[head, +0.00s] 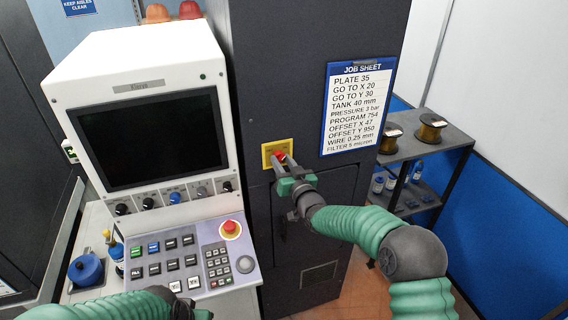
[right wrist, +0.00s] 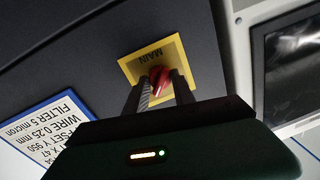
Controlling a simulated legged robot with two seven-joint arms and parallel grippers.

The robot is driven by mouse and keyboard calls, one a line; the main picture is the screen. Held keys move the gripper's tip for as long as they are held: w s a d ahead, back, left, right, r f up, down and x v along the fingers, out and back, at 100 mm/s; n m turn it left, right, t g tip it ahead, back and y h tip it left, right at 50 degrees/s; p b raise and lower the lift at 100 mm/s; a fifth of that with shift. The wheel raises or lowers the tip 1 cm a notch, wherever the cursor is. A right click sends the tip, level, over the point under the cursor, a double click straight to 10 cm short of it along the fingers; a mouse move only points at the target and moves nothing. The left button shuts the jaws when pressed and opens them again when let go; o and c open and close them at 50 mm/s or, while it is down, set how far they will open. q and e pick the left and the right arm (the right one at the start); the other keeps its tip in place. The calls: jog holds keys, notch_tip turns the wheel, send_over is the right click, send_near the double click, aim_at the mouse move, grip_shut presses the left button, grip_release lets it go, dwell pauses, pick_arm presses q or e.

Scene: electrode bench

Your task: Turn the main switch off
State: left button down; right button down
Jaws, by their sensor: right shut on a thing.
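The main switch is a red handle (head: 279,157) on a yellow plate (head: 268,150) on the front of the dark cabinet. In the right wrist view the red handle (right wrist: 158,80) sits on the yellow plate (right wrist: 131,67), which is marked MAIN. My right gripper (head: 286,168) is at the switch, and its two fingers (right wrist: 158,93) are shut on the red handle, one on each side. The fingers hide part of the handle, so its exact angle is hard to tell. My left arm (head: 120,305) enters at the bottom left; its gripper (head: 190,310) is dark and cut off by the lower edge.
A white console with a dark screen (head: 150,138) and a button panel with a red stop button (head: 231,228) stands left of the switch. A job sheet (head: 358,105) hangs right of it. A shelf (head: 440,145) with wire spools stands at the right.

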jog(key=n+b, duration=0.4)
jog(key=b, duration=0.1)
jog(key=n+b, duration=0.4)
jog(key=b, duration=0.2)
jog(key=n+b, duration=0.4)
jog(key=b, duration=0.2)
jog(key=shift+a+f+h, duration=0.1)
jog(key=shift+f+h, duration=0.15)
jog(key=shift+h, duration=0.15)
jog(key=shift+r+n+b, duration=0.1)
jog(key=shift+n+b, duration=1)
jog(key=shift+b, duration=0.05)
jog(key=shift+n+h+b, duration=0.3)
jog(key=shift+n+b, duration=0.6)
jog(key=shift+n, duration=0.4)
jog(key=c, duration=1.3)
grip_release()
jog(key=shift+c, duration=0.2)
jog(key=shift+o, duration=1.4)
jog(key=shift+w+a, duration=0.1)
jog(key=shift+r, duration=0.1)
